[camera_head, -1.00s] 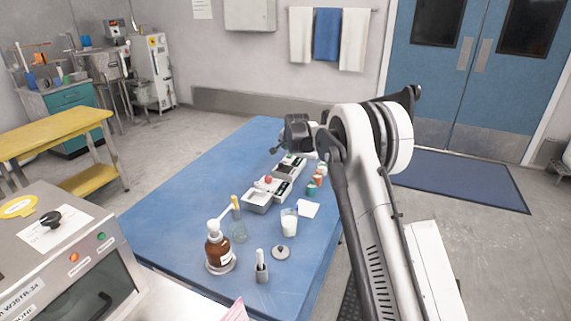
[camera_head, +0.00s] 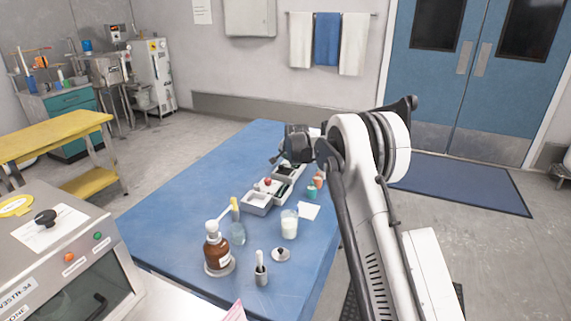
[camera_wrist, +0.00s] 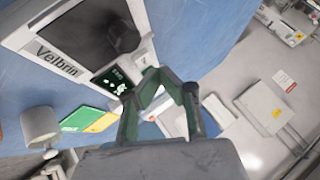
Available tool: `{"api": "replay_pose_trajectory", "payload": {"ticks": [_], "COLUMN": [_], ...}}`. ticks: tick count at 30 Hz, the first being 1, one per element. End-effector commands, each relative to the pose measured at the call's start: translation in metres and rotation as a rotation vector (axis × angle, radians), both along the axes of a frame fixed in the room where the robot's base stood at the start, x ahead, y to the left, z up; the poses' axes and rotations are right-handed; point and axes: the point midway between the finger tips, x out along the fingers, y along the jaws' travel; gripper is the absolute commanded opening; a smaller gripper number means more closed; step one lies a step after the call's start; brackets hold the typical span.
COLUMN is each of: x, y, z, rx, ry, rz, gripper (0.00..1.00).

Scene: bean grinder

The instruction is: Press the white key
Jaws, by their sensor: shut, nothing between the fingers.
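In the wrist view a white device (camera_wrist: 150,50) marked Velbrin has a dark top plate (camera_wrist: 85,38) and a small black panel with green characters (camera_wrist: 112,80). A pale key-like patch (camera_wrist: 146,60) lies beside the panel, close to my fingertips; I cannot tell whether they touch it. My gripper (camera_wrist: 158,76) is shut and empty, its green fingers pointing toward the device's front edge. In the head view my gripper's dark wrist (camera_head: 298,143) is over the far part of the blue table, and it partly hides the devices there.
On the blue table (camera_head: 185,200) stand a brown bottle (camera_head: 217,251), a clear flask (camera_head: 238,233), a glass with white contents (camera_head: 289,225) and small coloured jars (camera_head: 316,183). The table's left side is clear.

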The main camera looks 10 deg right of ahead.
Motion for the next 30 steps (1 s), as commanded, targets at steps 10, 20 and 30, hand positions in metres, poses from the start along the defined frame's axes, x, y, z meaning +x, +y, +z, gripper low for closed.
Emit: {"api": "replay_pose_trajectory", "payload": {"ticks": [10,20,30], "x": [0.0000,0.0000,0.0000], "y": [0.0000,0.0000,0.0001], "z": [0.0000,0.0000,-0.0089], "rx": [0.000,0.000,0.000], "ry": [0.000,0.000,0.000], "rz": [0.000,0.000,0.000], "gripper": [0.00,0.00,0.00]}}
